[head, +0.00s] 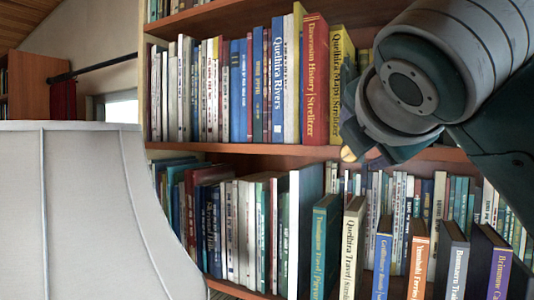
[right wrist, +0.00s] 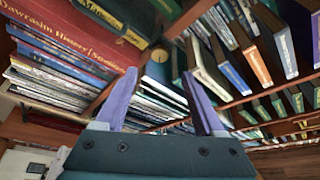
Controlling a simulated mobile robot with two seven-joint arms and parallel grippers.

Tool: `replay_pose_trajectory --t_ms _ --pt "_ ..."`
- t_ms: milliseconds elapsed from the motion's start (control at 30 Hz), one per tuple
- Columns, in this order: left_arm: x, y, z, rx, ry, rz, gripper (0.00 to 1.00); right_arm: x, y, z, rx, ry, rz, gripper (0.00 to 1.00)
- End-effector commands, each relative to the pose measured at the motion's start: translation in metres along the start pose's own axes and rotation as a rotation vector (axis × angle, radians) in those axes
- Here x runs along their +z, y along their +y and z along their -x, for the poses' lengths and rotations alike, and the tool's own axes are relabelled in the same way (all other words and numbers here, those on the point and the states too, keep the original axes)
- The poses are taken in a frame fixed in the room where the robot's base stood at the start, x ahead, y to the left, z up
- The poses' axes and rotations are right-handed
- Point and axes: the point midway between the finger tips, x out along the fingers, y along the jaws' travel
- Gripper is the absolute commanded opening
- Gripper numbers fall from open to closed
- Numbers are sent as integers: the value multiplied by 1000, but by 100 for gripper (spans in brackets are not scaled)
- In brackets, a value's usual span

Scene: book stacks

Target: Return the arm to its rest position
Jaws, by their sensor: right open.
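My right arm (head: 430,75) reaches in from the upper right in the head view, in front of the bookcase. Its gripper (right wrist: 160,74) shows in the right wrist view with two purple fingers spread apart and nothing between them. In the head view the wrist hides most of the gripper, near the right end of the upper row of books. My left arm and gripper are not in view.
A wooden bookcase holds an upper row of books (head: 240,90) and a lower row (head: 240,225). Several books stand forward at the lower right, including an orange-spined one (head: 418,268). A large pale lampshade-like object (head: 75,215) blocks the lower left.

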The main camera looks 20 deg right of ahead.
Motion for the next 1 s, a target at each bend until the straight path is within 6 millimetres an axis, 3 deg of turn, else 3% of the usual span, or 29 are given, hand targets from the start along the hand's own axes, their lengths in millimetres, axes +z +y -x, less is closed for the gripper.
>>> replay_pose_trajectory --t_ms 533,633,767,867,1000 --pt "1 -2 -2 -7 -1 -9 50 0 0 5 -1 1 -2 71" --pt "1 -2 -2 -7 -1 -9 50 -9 -10 5 -21 29 -33 71" --pt "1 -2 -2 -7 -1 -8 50 -45 -55 10 -129 142 -198 71" --pt "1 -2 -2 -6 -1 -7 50 -85 -113 26 -300 247 -427 71" --pt "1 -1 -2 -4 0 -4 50 -129 -197 70 -612 300 -796 71"
